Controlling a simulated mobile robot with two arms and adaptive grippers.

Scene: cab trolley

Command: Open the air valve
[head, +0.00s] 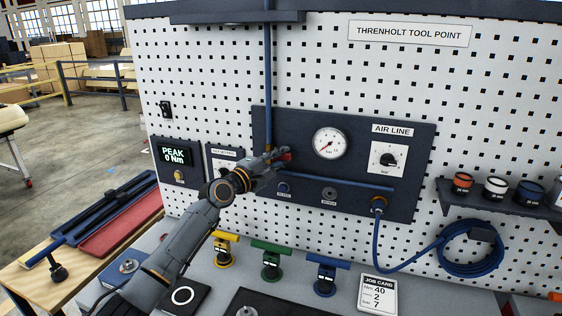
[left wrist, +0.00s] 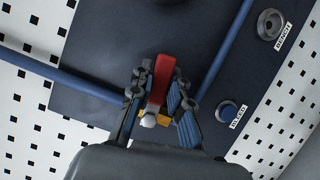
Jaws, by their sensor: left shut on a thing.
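The air valve has a red lever (head: 286,156) on the blue air pipe (head: 268,90), which comes down the dark panel (head: 300,130). My left gripper (head: 268,162) is at the lever in the head view and hides most of the valve body. In the left wrist view the red lever (left wrist: 162,82) sits between the fingers of my left gripper (left wrist: 160,105), which is shut on it. A bit of yellow valve body (left wrist: 136,118) shows behind. Its exact angle to the pipe is hard to tell. My right gripper is not in view.
A pressure gauge (head: 330,143) and a regulator knob (head: 388,159) are right of the valve. The bleed button (left wrist: 228,111) and bench port (left wrist: 270,24) are close to it. A coiled blue hose (head: 470,250) hangs at right. Coloured tools, including a green one (head: 271,258), stand below.

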